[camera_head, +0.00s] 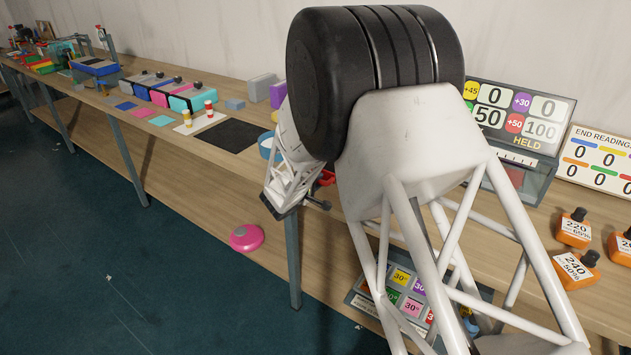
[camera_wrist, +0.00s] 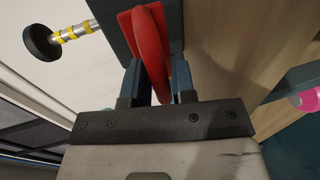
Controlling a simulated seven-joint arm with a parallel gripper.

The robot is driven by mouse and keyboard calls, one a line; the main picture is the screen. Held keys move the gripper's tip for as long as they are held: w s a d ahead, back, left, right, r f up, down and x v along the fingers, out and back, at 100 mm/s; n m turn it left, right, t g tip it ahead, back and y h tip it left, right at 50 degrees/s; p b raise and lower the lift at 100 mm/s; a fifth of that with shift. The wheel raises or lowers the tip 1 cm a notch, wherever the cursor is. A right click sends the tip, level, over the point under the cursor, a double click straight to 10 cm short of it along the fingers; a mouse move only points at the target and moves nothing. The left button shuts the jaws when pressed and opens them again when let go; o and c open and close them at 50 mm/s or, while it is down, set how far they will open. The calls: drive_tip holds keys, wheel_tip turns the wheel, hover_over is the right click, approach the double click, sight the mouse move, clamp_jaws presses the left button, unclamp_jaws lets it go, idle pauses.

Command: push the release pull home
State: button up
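In the wrist view, the release pull appears to be the metal rod with yellow bands and a black round knob (camera_wrist: 62,38). It sticks out to the left from a dark blue-grey body (camera_wrist: 112,22). A red curved handle (camera_wrist: 155,45) on that body lies between the two fingers of my gripper (camera_wrist: 160,88). The fingers stand apart, one on each side of the handle, and the knob is outside them. Whether a finger touches the handle is unclear. In the head view, my white wrist and forearm hide most of this place; a bit of red (camera_head: 327,178) shows beside it.
Coloured blocks and a black mat (camera_head: 231,135) lie along the bench at left. A card panel is below my arm.

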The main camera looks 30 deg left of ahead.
sight(324, 172)
clamp_jaws()
drive_tip(key=shift+w, duration=0.1)
drive_tip(key=shift+r+x, duration=0.25)
drive_tip(key=shift+x, duration=0.95)
drive_tip(key=shift+r+x, duration=0.25)
drive_tip(key=shift+x, duration=0.95)
drive_tip(key=shift+w, duration=0.15)
drive_tip(key=shift+o, duration=1.9)
unclamp_jaws()
drive_tip(key=shift+v, duration=3.95)
drive_tip(key=shift+r, duration=0.1)
